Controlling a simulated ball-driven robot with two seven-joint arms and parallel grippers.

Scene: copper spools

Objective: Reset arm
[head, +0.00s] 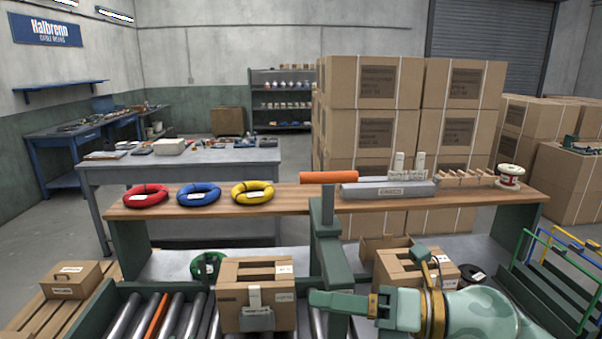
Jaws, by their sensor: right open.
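My right arm comes in from the lower right, pale green with brass-coloured bands. Its gripper (340,302) points left at the bottom centre, in front of the bench and just right of a cardboard box (234,310) on the rollers. The gripper is open, and I see nothing held in it. My left gripper is not in view.
A wooden-topped bench (300,205) carries red (146,195), blue (199,194) and yellow (252,192) coils, an orange cylinder (328,177), a grey device (388,189) and a red-and-white spool (510,175). Rollers (180,315) lie below. Stacked cartons (375,90) stand behind.

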